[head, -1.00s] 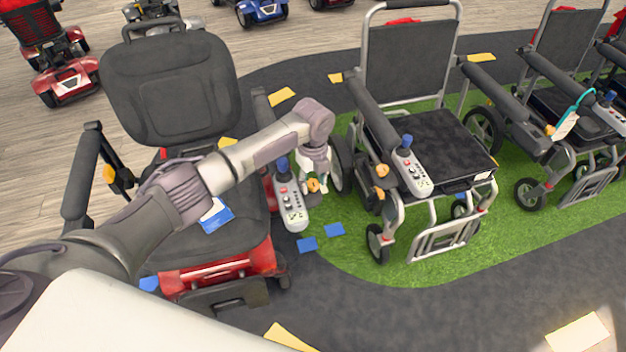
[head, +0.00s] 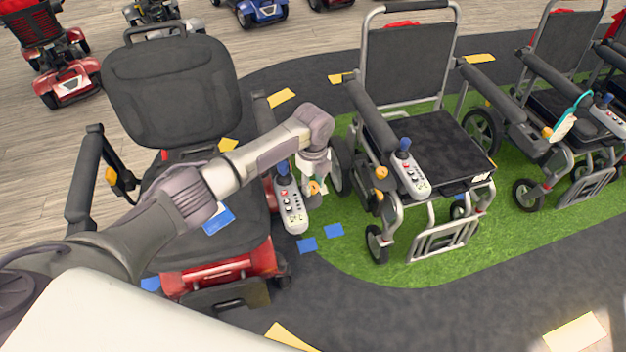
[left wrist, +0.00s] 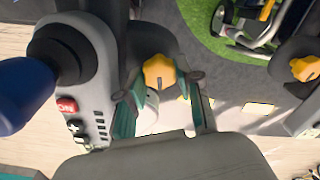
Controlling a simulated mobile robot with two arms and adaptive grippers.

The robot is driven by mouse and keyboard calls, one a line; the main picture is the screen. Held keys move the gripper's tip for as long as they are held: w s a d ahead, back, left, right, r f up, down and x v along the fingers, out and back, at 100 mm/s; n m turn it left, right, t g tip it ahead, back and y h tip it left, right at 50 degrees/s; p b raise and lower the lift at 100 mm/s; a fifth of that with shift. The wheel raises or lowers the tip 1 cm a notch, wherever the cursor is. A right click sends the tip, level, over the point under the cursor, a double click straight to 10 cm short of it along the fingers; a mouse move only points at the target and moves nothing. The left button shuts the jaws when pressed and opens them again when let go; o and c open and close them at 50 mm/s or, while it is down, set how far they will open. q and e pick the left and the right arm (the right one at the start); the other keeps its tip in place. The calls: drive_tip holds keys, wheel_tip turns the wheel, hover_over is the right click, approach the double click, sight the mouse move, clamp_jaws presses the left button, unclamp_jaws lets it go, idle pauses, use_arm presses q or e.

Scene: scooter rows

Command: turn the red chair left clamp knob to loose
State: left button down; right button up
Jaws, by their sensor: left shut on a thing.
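The red chair (head: 215,266) stands at the left, with a dark seat and a red base. Its grey control box (head: 292,208) with a blue joystick is on the picture-right armrest. The yellow clamp knob (head: 314,187) sits just right of this box. In the left wrist view the knob (left wrist: 158,70) is a lobed yellow piece with a dark line on its lower part. My left gripper (head: 315,178) reaches down over it. In the left wrist view its teal-edged fingers (left wrist: 165,88) are on both sides of the knob, shut on it. My right gripper is not in view.
A grey wheelchair (head: 440,150) with its own control box (head: 411,173) and yellow knobs stands close on the right, on green turf (head: 340,240). More wheelchairs stand further right, and scooters at the back. The dark floor (head: 420,310) in front is clear.

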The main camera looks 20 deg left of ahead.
use_arm(q)
drive_tip(key=n+p, duration=0.1)
drive_tip(key=n, duration=0.1)
drive_tip(key=n+p, duration=0.2)
drive_tip(key=shift+r+n, duration=0.2)
drive_tip(key=shift+n, duration=0.1)
drive_tip(key=n+p, duration=0.2)
drive_tip(key=n, duration=0.2)
drive_tip(key=shift+w+n, duration=0.1)
drive_tip(key=shift+n, duration=0.2)
drive_tip(key=n+p, duration=0.2)
drive_tip(key=n, duration=0.3)
drive_tip(key=shift+f+p, duration=0.1)
drive_tip(key=shift+p, duration=0.25)
drive_tip(key=n+p, duration=0.1)
drive_tip(key=n, duration=0.4)
drive_tip(key=shift+w+a+n, duration=0.1)
drive_tip(key=shift+n, duration=0.3)
drive_tip(key=c, duration=1)
unclamp_jaws()
drive_tip(key=shift+c, duration=0.2)
